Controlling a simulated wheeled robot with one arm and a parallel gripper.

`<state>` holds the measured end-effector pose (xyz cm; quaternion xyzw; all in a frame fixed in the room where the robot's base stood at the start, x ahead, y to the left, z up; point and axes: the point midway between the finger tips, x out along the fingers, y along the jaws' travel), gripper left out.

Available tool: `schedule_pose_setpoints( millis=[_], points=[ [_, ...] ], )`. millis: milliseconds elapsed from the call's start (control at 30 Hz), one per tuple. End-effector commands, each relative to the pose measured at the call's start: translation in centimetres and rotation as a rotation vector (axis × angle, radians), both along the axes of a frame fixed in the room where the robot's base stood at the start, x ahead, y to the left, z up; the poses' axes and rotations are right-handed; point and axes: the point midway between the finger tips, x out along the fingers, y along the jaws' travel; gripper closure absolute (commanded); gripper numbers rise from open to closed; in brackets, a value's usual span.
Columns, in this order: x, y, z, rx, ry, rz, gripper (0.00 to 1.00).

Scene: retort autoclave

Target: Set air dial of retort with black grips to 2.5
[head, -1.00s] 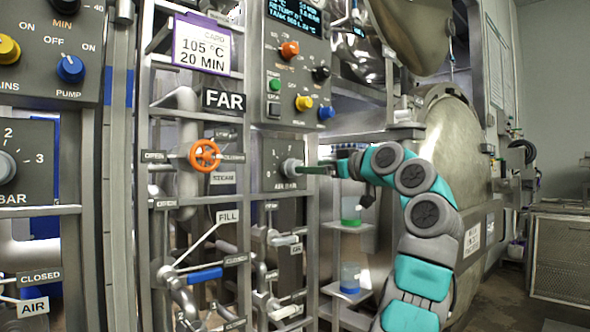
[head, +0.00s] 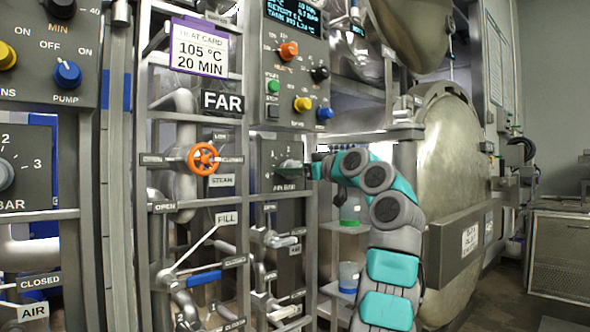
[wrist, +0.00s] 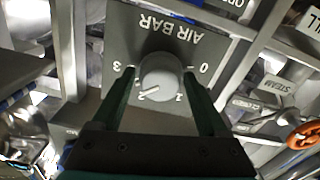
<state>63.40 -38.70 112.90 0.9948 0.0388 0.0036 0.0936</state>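The grey round AIR BAR knob (wrist: 160,78) fills the middle of the wrist view, on a dark dial plate (wrist: 195,45) that appears upside down. The scale reads 0 to 3, and the white pointer line is at or close to the 2. My gripper (wrist: 159,76) has one dark green finger on each side of the knob, with narrow gaps seeming to show. I cannot make out black grips on this retort.
An orange STEAM handwheel (head: 203,158) is left of the dial, with a blue-gripped lever (head: 204,278) below. Another BAR dial (head: 38,165) is at the far left. A control panel (head: 296,75) is above; the round metal retort door (head: 450,150) stands right of my arm.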

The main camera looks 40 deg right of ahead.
Motion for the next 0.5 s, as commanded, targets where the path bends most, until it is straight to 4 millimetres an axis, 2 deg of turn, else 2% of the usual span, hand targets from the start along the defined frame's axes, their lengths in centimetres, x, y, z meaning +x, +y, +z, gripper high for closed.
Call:
schedule_pose_setpoints(
  millis=[67,500],
  points=[
    [0.00,0.01,0.00,0.000,0.000,0.000,0.33],
    [-0.01,0.00,0.02,0.000,0.000,0.000,0.83]
  ],
)
